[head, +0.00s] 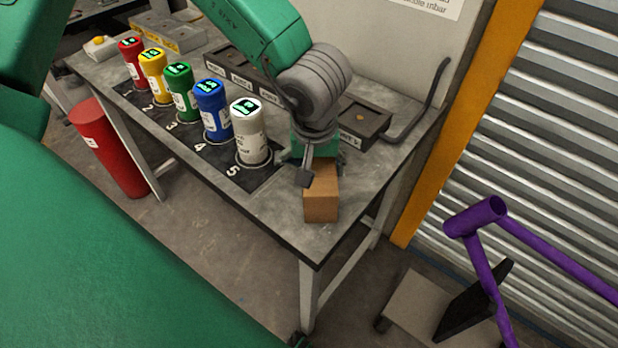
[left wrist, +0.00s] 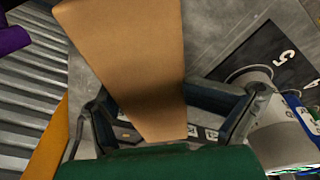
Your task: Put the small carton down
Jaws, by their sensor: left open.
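The small carton (head: 321,201) is a plain brown box on the grey table, near its front right corner. It also shows large in the left wrist view (left wrist: 130,50), reaching in between the fingers. My left gripper (head: 308,178) is at the carton from above, with one finger in front of its left side. The left gripper is open. In the left wrist view its fingers (left wrist: 165,125) stand on either side of the carton; whether they touch it I cannot tell. My right gripper is in neither view.
A white canister (head: 249,135) stands on spot 5, close left of the gripper, with blue, green, yellow and red ones beyond. A dark tray (head: 362,120) lies behind. A purple frame (head: 485,262) stands right of the table (head: 275,210).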

